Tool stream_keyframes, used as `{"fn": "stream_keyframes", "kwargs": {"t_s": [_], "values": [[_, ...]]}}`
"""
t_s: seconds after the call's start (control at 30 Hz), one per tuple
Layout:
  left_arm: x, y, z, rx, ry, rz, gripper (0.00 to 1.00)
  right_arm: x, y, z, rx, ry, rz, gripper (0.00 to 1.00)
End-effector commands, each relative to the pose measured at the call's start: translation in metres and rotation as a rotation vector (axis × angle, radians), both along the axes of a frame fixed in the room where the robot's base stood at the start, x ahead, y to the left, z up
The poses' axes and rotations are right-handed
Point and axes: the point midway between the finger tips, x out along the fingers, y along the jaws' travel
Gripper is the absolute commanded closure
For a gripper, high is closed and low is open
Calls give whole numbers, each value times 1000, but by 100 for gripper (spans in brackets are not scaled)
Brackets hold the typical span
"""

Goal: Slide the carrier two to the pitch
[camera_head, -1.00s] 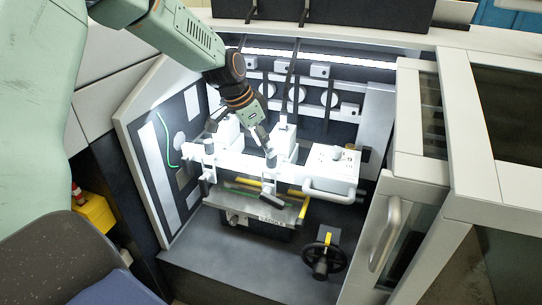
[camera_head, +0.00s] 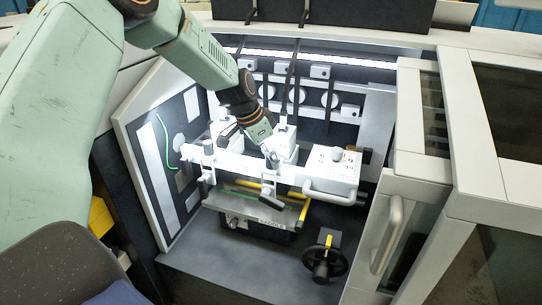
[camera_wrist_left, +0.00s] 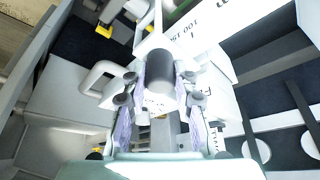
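My left gripper (camera_head: 268,148) reaches down from the upper left over the white rail inside the machine. Its fingers are at the dark upright knob of the second carrier (camera_head: 270,188). In the left wrist view, the dark cylindrical knob (camera_wrist_left: 160,78) stands between the two parted fingers (camera_wrist_left: 160,100), with narrow gaps at its sides; firm contact does not show. The first carrier, with its own dark knob (camera_head: 208,146), sits farther left on the rail. The pitch marking cannot be made out in the head view. My right gripper is not in view.
A white block with a bar handle (camera_head: 335,194) is at the rail's right end. A tray (camera_head: 250,210) with yellow bars lies below, and a black handwheel (camera_head: 325,260) stands in front. The open door (camera_head: 165,165) bounds the left side; a handled panel (camera_head: 390,235) bounds the right.

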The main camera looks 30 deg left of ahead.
Motion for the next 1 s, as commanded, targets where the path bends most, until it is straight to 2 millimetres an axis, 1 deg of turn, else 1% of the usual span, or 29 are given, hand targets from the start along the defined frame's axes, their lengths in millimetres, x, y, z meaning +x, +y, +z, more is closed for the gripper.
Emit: {"fn": "stream_keyframes", "kwargs": {"t_s": [0.03,0.2,0.3,0.7,1.0], "values": [[0,0,0,0,0,0,79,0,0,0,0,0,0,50],[0,0,0,0,0,0,93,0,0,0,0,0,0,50],[0,0,0,0,0,0,100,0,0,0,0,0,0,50],[0,-1,0,0,0,0,100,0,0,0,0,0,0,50],[3,-13,0,-1,-1,0,100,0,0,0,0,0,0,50]]}}
